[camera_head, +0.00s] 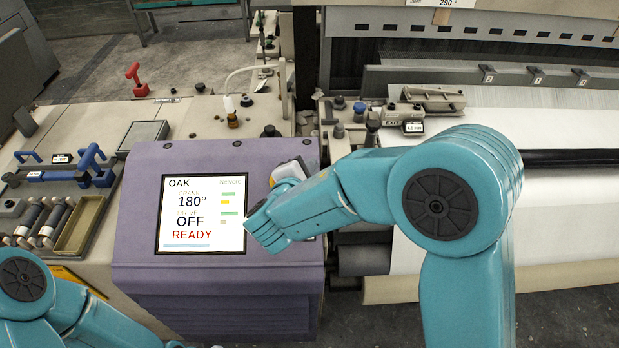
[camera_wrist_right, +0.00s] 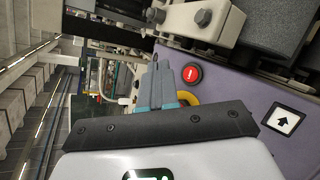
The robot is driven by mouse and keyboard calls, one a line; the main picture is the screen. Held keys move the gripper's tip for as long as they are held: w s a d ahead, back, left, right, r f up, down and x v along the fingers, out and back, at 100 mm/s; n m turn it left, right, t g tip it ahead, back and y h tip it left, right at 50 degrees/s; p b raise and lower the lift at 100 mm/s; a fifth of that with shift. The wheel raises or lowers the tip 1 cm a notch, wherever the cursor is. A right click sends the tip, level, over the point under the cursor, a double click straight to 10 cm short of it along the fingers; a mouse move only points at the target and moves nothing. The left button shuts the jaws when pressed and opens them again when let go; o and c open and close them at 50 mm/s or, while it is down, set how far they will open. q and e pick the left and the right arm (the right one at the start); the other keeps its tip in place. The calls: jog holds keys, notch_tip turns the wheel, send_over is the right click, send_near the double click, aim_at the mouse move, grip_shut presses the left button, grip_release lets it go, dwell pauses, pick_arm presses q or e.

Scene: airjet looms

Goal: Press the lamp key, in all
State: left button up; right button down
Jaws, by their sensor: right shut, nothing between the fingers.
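The purple control console (camera_head: 215,290) stands in the middle of the head view. Its lit screen (camera_head: 203,213) reads OAK, 180°, OFF and READY. My right arm reaches in from the right across the console's right side and covers the keys there. In the right wrist view my right gripper (camera_wrist_right: 163,72) has its fingers together, with nothing between them. A red button with an exclamation mark (camera_wrist_right: 192,74) is just right of the fingertips, and a key with an arrow (camera_wrist_right: 283,121) lies farther right. I cannot make out a lamp key. My left gripper is out of view.
A red-handled valve (camera_head: 136,80), a small brown bottle (camera_head: 231,113) and blue clamps (camera_head: 88,165) are on the bench behind and left of the console. An open tray (camera_head: 80,225) lies at left. The loom with white cloth (camera_head: 555,205) fills the right side.

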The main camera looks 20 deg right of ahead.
jog(key=f+b, duration=0.1)
jog(key=f, duration=0.1)
jog(key=w+f+b, duration=0.1)
jog(key=shift+w+d+f, duration=0.1)
jog(key=shift+w+f, duration=0.1)
jog(key=shift+f, duration=0.15)
jog(key=shift+w+d+f+b, duration=0.15)
jog(key=shift+w+f+b, duration=0.25)
jog(key=shift+b, duration=0.3)
jog(key=shift+s, duration=0.1)
jog(key=shift+f, duration=0.1)
dwell(1.0)
jog(key=shift+w+f+b, duration=0.2)
jog(key=shift+f+b, duration=0.1)
jog(key=shift+b, duration=0.45)
